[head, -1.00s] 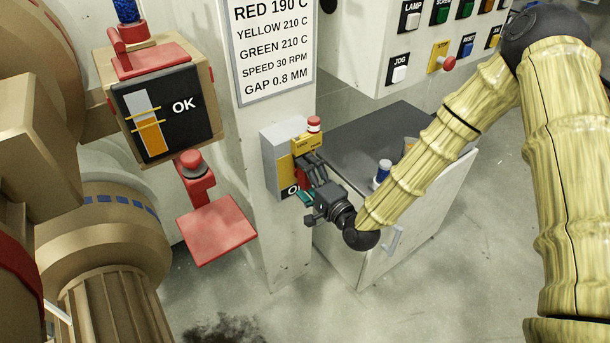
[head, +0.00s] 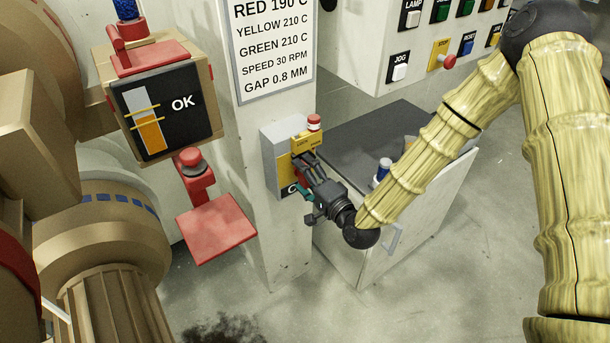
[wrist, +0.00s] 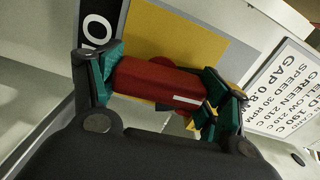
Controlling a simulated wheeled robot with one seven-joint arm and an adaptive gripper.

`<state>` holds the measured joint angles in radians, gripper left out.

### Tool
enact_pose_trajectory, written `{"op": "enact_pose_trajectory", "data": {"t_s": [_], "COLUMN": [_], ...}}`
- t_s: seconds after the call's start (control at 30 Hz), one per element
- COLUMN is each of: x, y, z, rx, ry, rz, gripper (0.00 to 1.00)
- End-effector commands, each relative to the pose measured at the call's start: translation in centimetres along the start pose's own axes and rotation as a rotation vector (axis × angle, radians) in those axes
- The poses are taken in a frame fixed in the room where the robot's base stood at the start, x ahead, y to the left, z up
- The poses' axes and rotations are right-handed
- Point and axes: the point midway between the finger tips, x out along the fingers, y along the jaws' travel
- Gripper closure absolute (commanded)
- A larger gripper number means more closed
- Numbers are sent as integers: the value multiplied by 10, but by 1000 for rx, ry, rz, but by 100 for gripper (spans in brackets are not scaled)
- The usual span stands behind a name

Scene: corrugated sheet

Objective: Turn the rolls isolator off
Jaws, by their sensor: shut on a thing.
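The isolator is a grey box (head: 270,150) on the pale post, with a yellow face plate (wrist: 175,48) and a red rotary handle (wrist: 155,82). In the wrist view the handle has a white line near one end. My gripper (head: 303,178) is at the front of the box, its teal-padded fingers on both ends of the red handle, shut on it. A black label with white letters (wrist: 97,28) is partly hidden beside the plate. In the head view my gripper hides most of the handle. A yellow tag marked LOCK (head: 307,141) with a red-topped piece (head: 314,122) sits above the handle.
A grey-topped cabinet (head: 360,135) stands right of the post, with a blue-and-white container (head: 382,172) on it. A red plate (head: 216,228) and a red button (head: 191,160) jut out at left. A button panel (head: 430,45) is behind. Floor is open at lower right.

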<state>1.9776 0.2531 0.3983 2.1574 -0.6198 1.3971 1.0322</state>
Motion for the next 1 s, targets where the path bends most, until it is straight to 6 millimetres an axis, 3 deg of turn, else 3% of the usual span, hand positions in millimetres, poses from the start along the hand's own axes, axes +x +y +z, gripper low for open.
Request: {"op": "enact_pose_trajectory", "data": {"t_s": [1.0], "x": [0], "y": [3], "z": [0], "rx": [-920], "ry": [-1], "rz": [2], "gripper": [48]}}
